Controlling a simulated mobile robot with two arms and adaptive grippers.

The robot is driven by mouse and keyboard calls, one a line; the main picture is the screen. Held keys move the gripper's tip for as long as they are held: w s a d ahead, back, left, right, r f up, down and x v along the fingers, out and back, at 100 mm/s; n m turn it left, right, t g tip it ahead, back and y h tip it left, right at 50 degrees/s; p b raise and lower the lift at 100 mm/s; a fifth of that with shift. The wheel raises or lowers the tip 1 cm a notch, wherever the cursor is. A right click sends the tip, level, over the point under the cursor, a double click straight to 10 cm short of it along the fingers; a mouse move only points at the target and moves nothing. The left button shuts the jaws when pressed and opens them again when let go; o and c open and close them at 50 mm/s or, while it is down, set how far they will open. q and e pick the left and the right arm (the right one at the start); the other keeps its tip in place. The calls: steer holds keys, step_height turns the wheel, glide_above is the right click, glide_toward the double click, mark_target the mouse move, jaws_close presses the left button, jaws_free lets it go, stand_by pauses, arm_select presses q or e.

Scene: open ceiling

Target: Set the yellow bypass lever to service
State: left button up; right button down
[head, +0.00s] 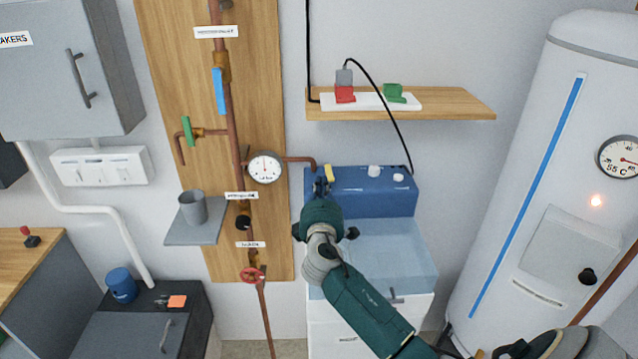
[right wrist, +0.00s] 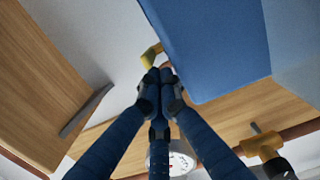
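The yellow lever (head: 329,173) stands at the left end of the blue unit, by the copper pipe's end, in the head view. It also shows in the right wrist view (right wrist: 149,56), just beyond my fingertips. My right gripper (head: 323,186) is at the lever, just below it in the head view. In the right wrist view the gripper's (right wrist: 160,73) fingertips are drawn together beside the lever's lower end. I cannot tell whether they touch it. The lever's base is partly hidden by my fingers. My left gripper is not in view.
The blue unit (head: 362,190) stands right behind my gripper, above a pale blue basin (head: 395,250). A pressure gauge (head: 265,167) and copper pipes are close on the left. A wooden shelf (head: 455,103) juts out above. A white tank (head: 540,140) stands at right.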

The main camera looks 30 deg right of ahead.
mark_target(355, 183)
steer(key=shift+s+d+r+n+t+y+p, duration=0.1)
steer(key=shift+s+d+n+t+y+p, duration=0.55)
steer(key=shift+n+y, duration=0.45)
steer(key=y, duration=0.1)
steer(key=d+n+t+y, duration=0.1)
steer(key=shift+s+d+y, duration=0.15)
steer(key=shift+s+y, duration=0.15)
steer(key=shift+y, duration=0.1)
steer(key=shift+s+d+n, duration=0.2)
steer(key=shift+d+n, duration=0.05)
steer(key=shift+n, duration=0.05)
steer(key=shift+s+d+b, duration=0.15)
steer(key=shift+d, duration=0.65)
steer(key=shift+s+d+b, duration=0.1)
steer(key=shift+d+b, duration=0.05)
steer(key=shift+d, duration=0.6)
steer(key=shift+w+d, duration=0.15)
steer(key=shift+d, duration=1.1)
steer(key=shift+w+d+f+n+t+y+b, duration=0.2)
steer(key=shift+n+y+b, duration=0.2)
steer(key=shift+y, duration=0.2)
steer(key=shift+w+d+f+n+t+y+b, duration=0.1)
steer(key=shift+d+n+y+b, duration=0.1)
steer(key=shift+n+y+b, duration=0.3)
steer(key=shift+d+r+n+y, duration=0.1)
steer(key=shift+d+n+y, duration=0.15)
steer(key=shift+y, duration=0.65)
steer(key=shift+r+n+y+b, duration=0.1)
steer(key=shift+n+y+b, duration=0.25)
steer(key=shift+y, duration=0.15)
